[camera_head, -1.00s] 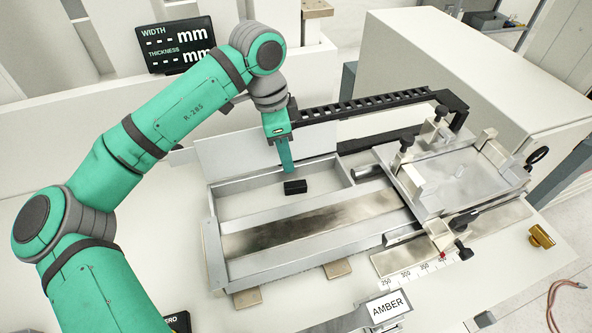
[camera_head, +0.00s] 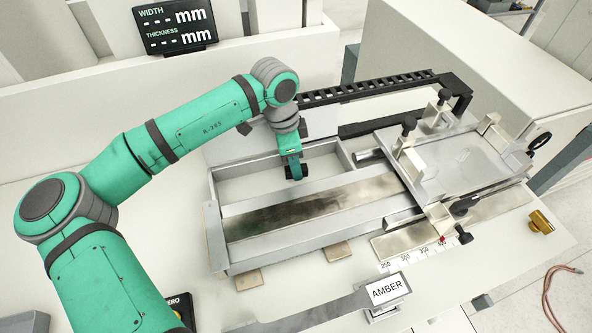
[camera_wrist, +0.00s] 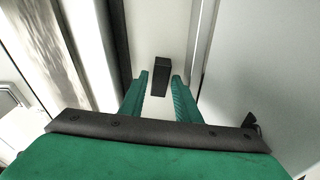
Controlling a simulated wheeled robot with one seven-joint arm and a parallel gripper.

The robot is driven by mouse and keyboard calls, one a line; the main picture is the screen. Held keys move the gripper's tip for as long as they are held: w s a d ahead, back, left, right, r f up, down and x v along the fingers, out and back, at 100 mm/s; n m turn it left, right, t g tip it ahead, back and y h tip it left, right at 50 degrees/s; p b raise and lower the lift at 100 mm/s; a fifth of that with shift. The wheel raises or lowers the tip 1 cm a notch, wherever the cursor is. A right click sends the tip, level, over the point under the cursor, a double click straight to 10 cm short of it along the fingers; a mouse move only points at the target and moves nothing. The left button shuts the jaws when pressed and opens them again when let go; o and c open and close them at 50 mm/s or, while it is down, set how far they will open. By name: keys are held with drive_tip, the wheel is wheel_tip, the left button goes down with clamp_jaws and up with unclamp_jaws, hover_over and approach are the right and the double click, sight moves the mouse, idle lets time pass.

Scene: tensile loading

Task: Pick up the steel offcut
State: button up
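The steel offcut looks like a small dark block (camera_head: 302,171) in the far tray compartment of the metal fixture (camera_head: 240,208). In the head view my gripper (camera_head: 294,172) is right at it and covers part of it. In the wrist view the block (camera_wrist: 161,75) lies between the two green fingertips of my gripper (camera_wrist: 160,90). The fingers are open, with a visible gap on each side of the block. Whether the fingertips reach down to its full depth is hard to tell.
The compartment's metal walls stand close around my gripper. A black slotted rail (camera_head: 370,88) runs behind the fixture. A clamp carriage (camera_head: 455,160) with knobs stands to the right. An AMBER label block (camera_head: 388,290) and a brass piece (camera_head: 541,222) lie in front and right.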

drive_tip(key=shift+f, duration=0.1)
clamp_jaws()
drive_tip(key=shift+w, duration=0.1)
